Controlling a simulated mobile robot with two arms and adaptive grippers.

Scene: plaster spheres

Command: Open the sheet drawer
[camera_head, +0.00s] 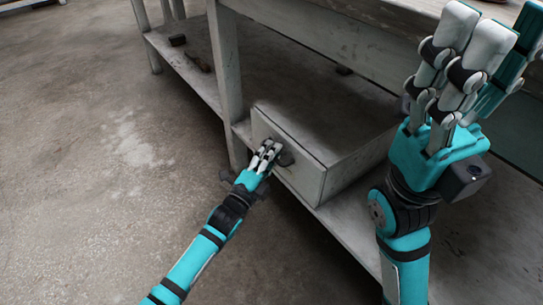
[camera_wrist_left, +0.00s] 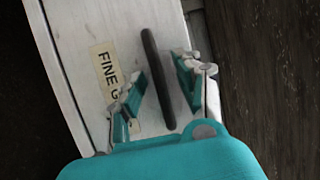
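A pale grey, worn drawer (camera_head: 290,150) sits on the lower shelf of the bench, its front facing left. Its dark bar handle (camera_wrist_left: 157,78) is upright between my left fingers in the left wrist view. A cream label (camera_wrist_left: 107,78) on the front reads "FINE G", the rest hidden by a finger. My left gripper (camera_head: 268,152) is at the drawer front; in the left wrist view (camera_wrist_left: 163,72) its fingers are open on either side of the handle, with gaps showing. My right gripper (camera_head: 500,42) is raised at the right, fingers extended and apart, holding nothing visible.
The grey bench (camera_head: 330,35) has a top above the drawer and a leg (camera_head: 226,80) just left of it. Small dark items (camera_head: 197,62) lie on the lower shelf farther left. The concrete floor (camera_head: 100,180) in front of the drawer is clear.

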